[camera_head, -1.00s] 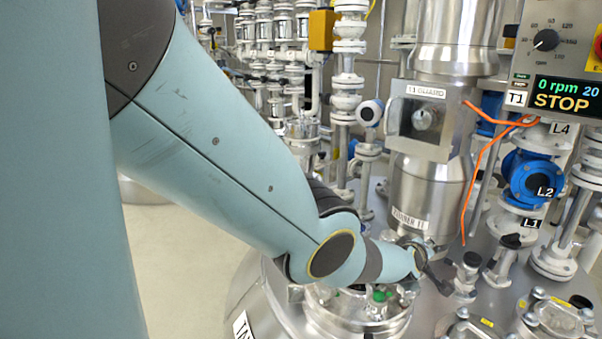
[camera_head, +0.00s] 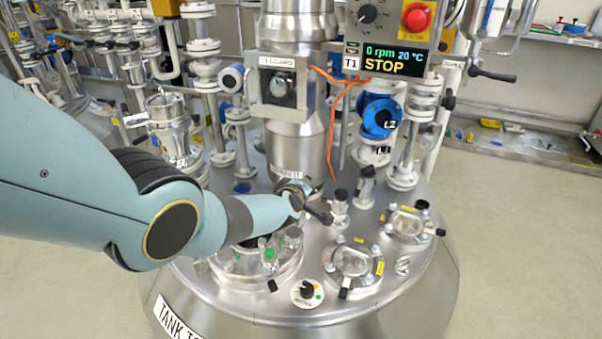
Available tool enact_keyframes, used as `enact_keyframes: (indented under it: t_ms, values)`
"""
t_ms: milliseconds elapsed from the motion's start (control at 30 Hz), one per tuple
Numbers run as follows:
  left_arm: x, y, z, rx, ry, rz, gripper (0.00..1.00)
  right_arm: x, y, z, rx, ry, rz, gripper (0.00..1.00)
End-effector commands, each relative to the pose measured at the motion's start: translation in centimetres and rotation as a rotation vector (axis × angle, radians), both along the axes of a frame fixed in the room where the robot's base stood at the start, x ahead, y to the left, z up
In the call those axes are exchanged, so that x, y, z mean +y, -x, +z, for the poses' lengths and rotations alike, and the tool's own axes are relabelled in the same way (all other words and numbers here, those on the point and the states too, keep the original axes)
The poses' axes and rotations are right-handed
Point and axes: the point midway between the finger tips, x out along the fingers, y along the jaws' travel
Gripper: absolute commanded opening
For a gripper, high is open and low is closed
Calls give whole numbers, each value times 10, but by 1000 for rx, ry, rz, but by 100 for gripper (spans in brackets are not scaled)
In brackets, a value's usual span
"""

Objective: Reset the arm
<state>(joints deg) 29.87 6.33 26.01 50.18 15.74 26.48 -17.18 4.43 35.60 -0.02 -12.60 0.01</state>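My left arm, light blue with black joints, comes in from the left and reaches over the round steel lid of the tank (camera_head: 400,270). My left gripper (camera_head: 318,214) is at its end, dark and small, above the lid near a short valve fitting (camera_head: 340,207). I cannot tell whether its fingers are open or shut, or whether it touches the fitting. My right gripper and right arm are not in view.
A control panel (camera_head: 385,45) reading STOP, with a red emergency button (camera_head: 416,17), stands behind the tank. A steel column (camera_head: 297,120) with an orange cable (camera_head: 332,140) rises from the lid. Sight-glass ports (camera_head: 355,262) sit at the front. Open floor (camera_head: 520,240) lies right.

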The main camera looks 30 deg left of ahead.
Motion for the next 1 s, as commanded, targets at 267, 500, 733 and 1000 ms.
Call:
enact_keyframes:
  t_ms: [267,500,733,1000]
  values:
    - [-12,11,17,0,0,1,0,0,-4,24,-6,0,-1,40]
    - [-14,12,15,2,-1,-6,0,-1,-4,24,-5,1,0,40]
    - [-58,31,13,76,-61,-263,0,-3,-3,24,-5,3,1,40]
    - [-128,138,30,326,-320,-774,0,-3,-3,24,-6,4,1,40]
